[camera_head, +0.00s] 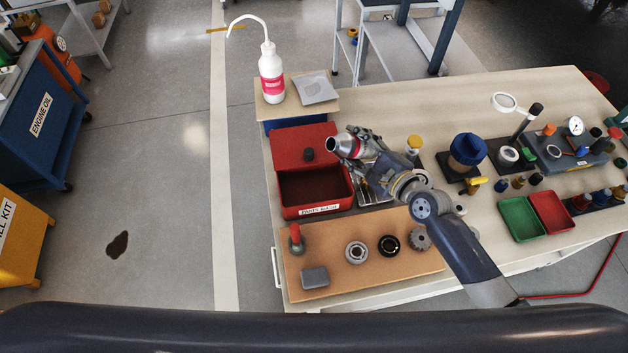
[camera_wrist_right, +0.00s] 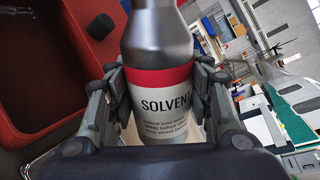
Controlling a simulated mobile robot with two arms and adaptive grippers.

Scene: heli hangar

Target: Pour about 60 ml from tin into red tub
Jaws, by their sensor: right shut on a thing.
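The tin (camera_head: 343,147), grey with a red and white SOLVENT label, is in my right gripper (camera_head: 362,146). It lies tilted well over, its narrow end pointing left toward the red tub. In the right wrist view the two fingers close on both sides of the tin (camera_wrist_right: 160,100); its mouth is cut off at the top. The red tub (camera_head: 318,211), with a label on its front, stands on the bench below and left of the tin. Its raised red lid (camera_head: 296,146) has a dark knob. No liquid stream shows. My left gripper is not in view.
A white wash bottle (camera_head: 271,75) stands behind the tub. A wooden board (camera_head: 330,285) with metal parts lies in front. Green (camera_head: 520,219) and red (camera_head: 551,211) trays, a blue-topped container (camera_head: 467,150) and a magnifier (camera_head: 505,103) are to the right.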

